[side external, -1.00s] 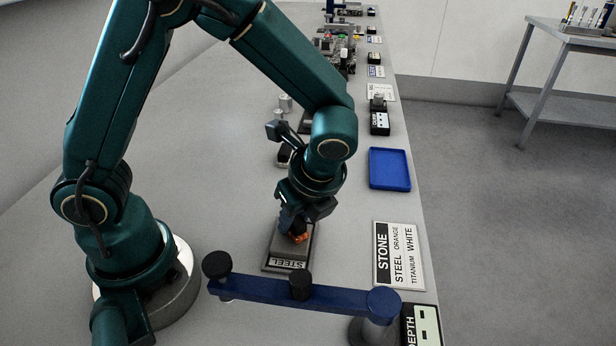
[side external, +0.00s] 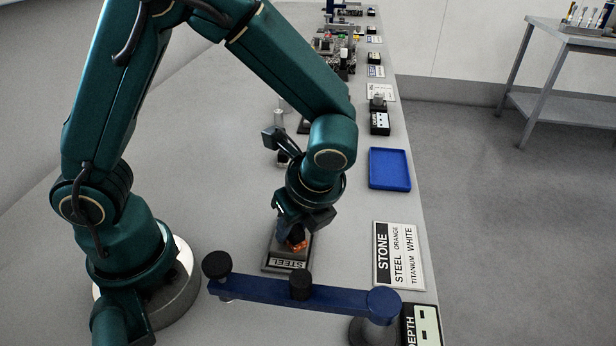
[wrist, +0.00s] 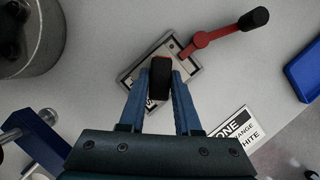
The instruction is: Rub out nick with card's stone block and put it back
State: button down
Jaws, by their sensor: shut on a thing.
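My gripper (wrist: 161,80) is shut on an orange and dark stone block (wrist: 160,76); the block's orange part also shows in the side view (side external: 297,245). The block is over or on the plate labelled STEEL (side external: 287,265), which lies flat on the bench. I cannot tell whether the block touches the plate. The nick is not visible; the block and gripper cover part of the plate. The card (side external: 399,255) reads STONE, STEEL ORANGE, TITANIUM WHITE, and lies to the right of the plate. It also shows partly in the wrist view (wrist: 238,128).
A blue bar (side external: 262,291) on posts stands in front of the plate, near a DEPTH box (side external: 426,326). A red lever with a black knob (wrist: 228,37) reaches beside the plate. An empty blue tray (side external: 390,169) lies behind the card. Bare bench lies between them.

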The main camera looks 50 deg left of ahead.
jog(key=shift+s+d, duration=0.7)
jog(key=shift+s, duration=0.05)
jog(key=shift+w+a, duration=0.1)
jog(key=shift+w, duration=0.05)
jog(key=shift+w+a, duration=1.45)
jog(key=shift+a, duration=0.05)
notch_tip(320, 180, up, 7)
dwell(0.4)
dwell(0.5)
